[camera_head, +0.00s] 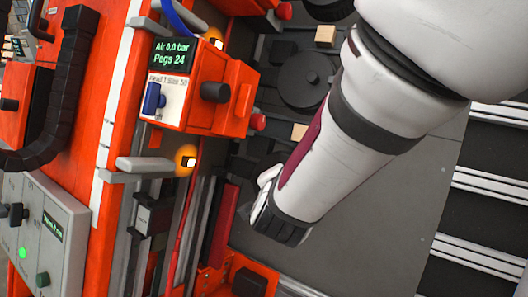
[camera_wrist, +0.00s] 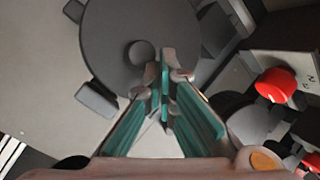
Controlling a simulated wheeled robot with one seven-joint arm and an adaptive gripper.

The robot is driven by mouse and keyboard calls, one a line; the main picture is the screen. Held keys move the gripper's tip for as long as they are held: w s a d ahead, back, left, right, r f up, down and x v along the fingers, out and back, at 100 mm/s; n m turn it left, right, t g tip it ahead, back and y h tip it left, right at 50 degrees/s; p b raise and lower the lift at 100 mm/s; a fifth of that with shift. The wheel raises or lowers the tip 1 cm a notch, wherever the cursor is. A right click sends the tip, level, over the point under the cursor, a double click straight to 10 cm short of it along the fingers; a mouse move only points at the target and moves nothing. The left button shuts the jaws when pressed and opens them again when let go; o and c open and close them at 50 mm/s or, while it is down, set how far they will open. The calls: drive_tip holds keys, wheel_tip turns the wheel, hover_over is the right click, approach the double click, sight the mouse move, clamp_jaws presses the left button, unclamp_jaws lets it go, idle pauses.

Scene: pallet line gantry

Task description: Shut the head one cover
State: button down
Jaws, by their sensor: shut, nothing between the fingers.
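An orange head unit (camera_head: 200,95) in the head view carries a green-lit display reading "Air 0.0 bar, Pegs 24" and a label that seems to read "Head 1". Which part is the head one cover I cannot tell for sure. A dark round disc with a small central knob (camera_head: 308,78) lies to its right. A similar disc (camera_wrist: 110,45) fills the upper wrist view. My gripper (camera_wrist: 167,70) is shut and empty, its teal fingers overlapping the disc near its knob; contact is unclear. My arm hides it in the head view.
A grey control box (camera_head: 45,235) with a lit green lamp stands at lower left. A red knob (camera_wrist: 276,84) on a pale panel is right of my fingers. A lit orange lamp (camera_head: 187,162) sits below the head unit. A grey plate (camera_head: 385,220) lies bare at lower right.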

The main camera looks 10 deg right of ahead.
idle(0.3)
drive_tip(key=shift+w+d+f+b, duration=0.3)
drive_tip(key=shift+d+f+b, duration=0.15)
drive_tip(key=shift+d+b, duration=0.35)
drive_tip(key=s+a+r, duration=0.5)
drive_tip(key=s, duration=0.2)
drive_tip(key=shift+a, duration=0.25)
idle(1.2)
drive_tip(key=shift+f, duration=0.1)
